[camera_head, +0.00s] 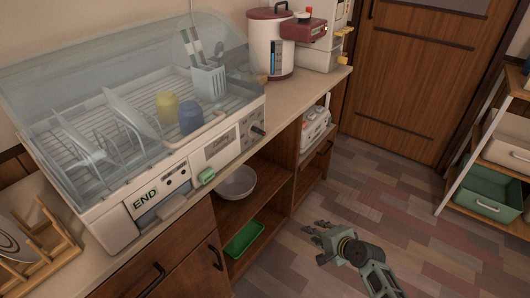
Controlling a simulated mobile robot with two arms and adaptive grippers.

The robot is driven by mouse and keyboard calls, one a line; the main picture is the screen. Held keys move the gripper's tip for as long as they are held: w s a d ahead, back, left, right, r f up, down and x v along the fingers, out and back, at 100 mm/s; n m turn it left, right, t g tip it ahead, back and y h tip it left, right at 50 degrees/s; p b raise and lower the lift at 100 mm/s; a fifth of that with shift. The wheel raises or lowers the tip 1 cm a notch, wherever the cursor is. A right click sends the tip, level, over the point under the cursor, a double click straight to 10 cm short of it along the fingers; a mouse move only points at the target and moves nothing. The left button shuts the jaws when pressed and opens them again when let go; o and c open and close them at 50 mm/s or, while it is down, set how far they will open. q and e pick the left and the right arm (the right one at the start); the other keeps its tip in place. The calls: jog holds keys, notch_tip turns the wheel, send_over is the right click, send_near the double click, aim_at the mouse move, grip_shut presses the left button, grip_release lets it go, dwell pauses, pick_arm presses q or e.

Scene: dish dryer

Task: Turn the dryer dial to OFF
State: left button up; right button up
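The dish dryer (120,190) stands on the counter at the left, its clear lid (100,70) over racks of dishes. Its round dial (258,130) is at the right end of the front panel, small in view. I cannot read its setting or an OFF mark. A label on the left of the front reads END (145,200). My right gripper (313,231) is low over the floor, right of the cabinet, well below and apart from the dial. Its fingers look spread and empty. My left gripper is not in view.
A green tab (206,175) sticks out at the dryer's front edge. Open shelves (262,205) are below. A rack with a green bin (485,195) is at the right. The floor between is clear.

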jog(key=w+a+r+m+t+y+b, duration=0.1)
jog(key=w+a+r+y+b, duration=0.1)
jog(key=w+r, duration=0.35)
jog(key=w+a+r+m+t+y+b, duration=0.1)
jog(key=w+a+r+m+b, duration=0.15)
jog(key=r, duration=0.65)
jog(key=y+b, duration=0.4)
jog(key=y, duration=0.3)
send_near(262, 133)
jog(key=x, duration=0.2)
jog(key=b+x, duration=0.1)
jog(key=x, duration=0.6)
jog(key=shift+w, duration=0.15)
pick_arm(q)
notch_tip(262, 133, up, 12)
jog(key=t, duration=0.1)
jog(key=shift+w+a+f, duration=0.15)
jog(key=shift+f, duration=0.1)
pick_arm(e)
jog(key=shift+r, duration=0.1)
grip_shut()
